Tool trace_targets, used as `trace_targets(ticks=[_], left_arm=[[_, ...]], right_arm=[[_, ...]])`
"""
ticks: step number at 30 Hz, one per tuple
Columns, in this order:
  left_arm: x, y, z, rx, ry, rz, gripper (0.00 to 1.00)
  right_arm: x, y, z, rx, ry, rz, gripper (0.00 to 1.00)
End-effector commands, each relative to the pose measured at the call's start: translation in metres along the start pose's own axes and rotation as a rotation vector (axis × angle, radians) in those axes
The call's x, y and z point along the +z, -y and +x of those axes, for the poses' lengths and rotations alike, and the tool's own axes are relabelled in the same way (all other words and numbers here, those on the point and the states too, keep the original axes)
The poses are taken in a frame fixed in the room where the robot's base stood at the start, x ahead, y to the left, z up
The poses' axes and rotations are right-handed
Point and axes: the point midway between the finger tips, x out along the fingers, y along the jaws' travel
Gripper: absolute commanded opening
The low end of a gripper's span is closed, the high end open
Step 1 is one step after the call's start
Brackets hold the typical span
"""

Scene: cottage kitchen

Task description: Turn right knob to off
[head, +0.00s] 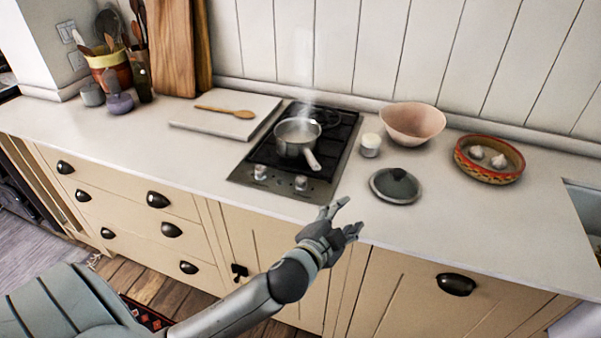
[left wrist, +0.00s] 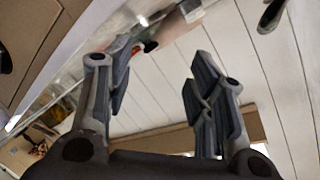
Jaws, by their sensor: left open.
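The right knob (head: 300,183) is a small silver knob on the front strip of the dark two-burner hob (head: 328,170). The left knob (head: 260,172) sits beside it. A steaming steel saucepan (head: 297,137) stands on the hob, its handle pointing toward the front right. My left gripper (head: 347,218) is in front of the counter edge, right of and nearer than the right knob, apart from it. Its fingers are spread and empty. The left wrist view shows both fingers (left wrist: 160,85) wide apart with nothing between them. My right gripper is out of view.
A grey pot lid (head: 396,186) lies right of the hob, close to my gripper. A white cup (head: 370,145), a pink bowl (head: 412,123) and a patterned dish (head: 489,159) stand beyond. A white board (head: 215,120) with a wooden spoon lies left.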

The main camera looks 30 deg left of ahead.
Motion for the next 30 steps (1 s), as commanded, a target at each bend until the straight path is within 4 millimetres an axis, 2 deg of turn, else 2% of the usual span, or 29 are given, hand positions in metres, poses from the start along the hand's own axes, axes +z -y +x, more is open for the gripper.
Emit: trace_targets(ticks=[1,4,6,9,12,15,17,19,23,27,30], left_arm=[[-0.024,0.015,0.007,-0.039,-0.089,0.071,0.49],[-0.074,0.038,0.015,-0.111,-0.278,0.226,0.49],[-0.108,0.048,0.018,-0.152,-0.419,0.359,0.49],[-0.152,0.052,0.016,-0.193,-0.629,0.586,0.49],[-0.181,0.046,0.011,-0.203,-0.820,0.837,0.49],[-0.189,0.035,0.008,-0.171,-0.980,1.104,0.49],[-0.183,0.029,0.009,-0.131,-1.055,1.268,0.49],[-0.166,0.026,0.013,-0.060,-1.122,1.461,0.49],[-0.113,0.039,0.026,0.138,-1.174,1.808,0.49],[-0.039,0.085,0.038,0.436,-1.120,2.110,0.49],[0.007,0.125,0.037,0.640,-1.042,2.238,0.49]], right_arm=[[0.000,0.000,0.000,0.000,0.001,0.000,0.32],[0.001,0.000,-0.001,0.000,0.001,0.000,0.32],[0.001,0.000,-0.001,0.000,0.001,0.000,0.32],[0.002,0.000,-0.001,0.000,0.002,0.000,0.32],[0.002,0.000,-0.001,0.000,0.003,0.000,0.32],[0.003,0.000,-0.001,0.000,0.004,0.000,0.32],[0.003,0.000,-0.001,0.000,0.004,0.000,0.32],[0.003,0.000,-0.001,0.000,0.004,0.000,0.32],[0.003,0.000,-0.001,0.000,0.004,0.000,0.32],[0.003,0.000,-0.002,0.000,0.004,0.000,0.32],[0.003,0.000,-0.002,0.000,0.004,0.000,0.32]])
